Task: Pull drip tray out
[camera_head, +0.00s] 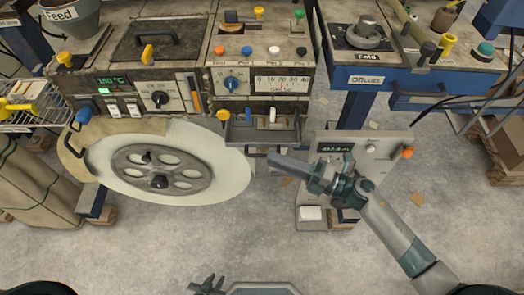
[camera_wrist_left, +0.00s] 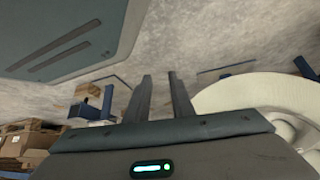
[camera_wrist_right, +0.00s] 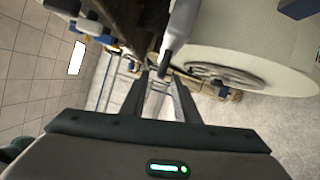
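The drip tray (camera_head: 262,133) looks to be the grey, shallow drawer at the lower front of the machine, with a dark handle bar below its front edge. My right gripper (camera_head: 273,160) reaches in from the right, its fingertips just below and right of that handle. In the right wrist view its fingers (camera_wrist_right: 158,85) stand apart, close to machine parts; I cannot tell whether they touch or straddle the handle. My left gripper (camera_head: 208,285) is low at the bottom edge of the head view. Its fingers (camera_wrist_left: 162,85) are apart and empty in the left wrist view.
A large white roll (camera_head: 225,178) on a grey hub stands left of the tray. A grey box with a display (camera_head: 335,148) and an orange knob is right, behind my right arm. A blue bench (camera_head: 400,80) stands at the back right. Floor in front is clear.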

